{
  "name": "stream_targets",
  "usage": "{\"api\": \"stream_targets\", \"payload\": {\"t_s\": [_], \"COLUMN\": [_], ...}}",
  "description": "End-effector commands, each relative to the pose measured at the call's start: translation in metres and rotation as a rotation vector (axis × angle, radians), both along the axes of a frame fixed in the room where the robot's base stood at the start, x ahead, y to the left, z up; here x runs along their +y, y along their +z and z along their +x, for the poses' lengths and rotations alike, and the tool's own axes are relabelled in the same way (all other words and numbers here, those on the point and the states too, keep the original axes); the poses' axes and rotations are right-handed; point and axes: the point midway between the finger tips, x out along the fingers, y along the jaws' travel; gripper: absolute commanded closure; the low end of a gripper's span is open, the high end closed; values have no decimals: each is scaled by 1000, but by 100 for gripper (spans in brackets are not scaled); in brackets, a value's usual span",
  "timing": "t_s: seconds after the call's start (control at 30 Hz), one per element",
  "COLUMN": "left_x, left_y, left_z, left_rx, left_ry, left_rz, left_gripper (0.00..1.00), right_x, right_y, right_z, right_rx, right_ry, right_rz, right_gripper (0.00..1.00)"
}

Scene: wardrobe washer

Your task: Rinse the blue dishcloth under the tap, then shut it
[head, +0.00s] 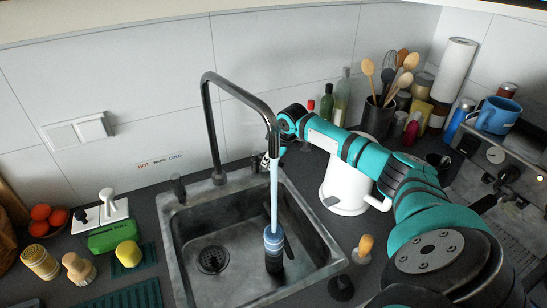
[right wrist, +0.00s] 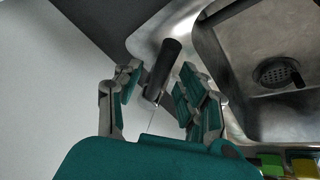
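The tap (head: 211,120) arches over the sink, and a pale stream of water (head: 274,195) falls from its spout. A small blue and dark upright thing (head: 273,250) is in the sink under the stream; I cannot tell if it is the blue dishcloth. No other blue cloth shows clearly. My right gripper (head: 264,161) is behind the stream near the back rim, partly hidden. In the right wrist view its fingers (right wrist: 160,98) are apart, with a dark cylindrical handle (right wrist: 163,68) between them; contact is unclear. My left gripper is out of view.
The metal sink (head: 175,245) is otherwise mostly bare. A white jug (head: 345,188) and utensil pot (head: 378,118) stand near my right arm. A blue mug (head: 497,115) is at the far right.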

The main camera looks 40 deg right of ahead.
Motion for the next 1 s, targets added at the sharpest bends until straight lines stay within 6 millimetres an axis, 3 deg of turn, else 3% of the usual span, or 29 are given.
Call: {"api": "stream_targets", "payload": {"t_s": [0.17,0.47,1.0], "left_x": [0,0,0], "left_y": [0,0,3], "left_z": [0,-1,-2], "left_rx": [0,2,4], "left_ry": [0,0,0], "left_rz": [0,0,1], "left_gripper": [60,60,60], "right_x": [0,0,9], "right_y": [0,0,2], "right_z": [0,0,7], "right_rx": [0,0,-1], "right_ry": [0,0,-9], "right_rz": [0,-1,0], "right_gripper": [61,100,100]}}
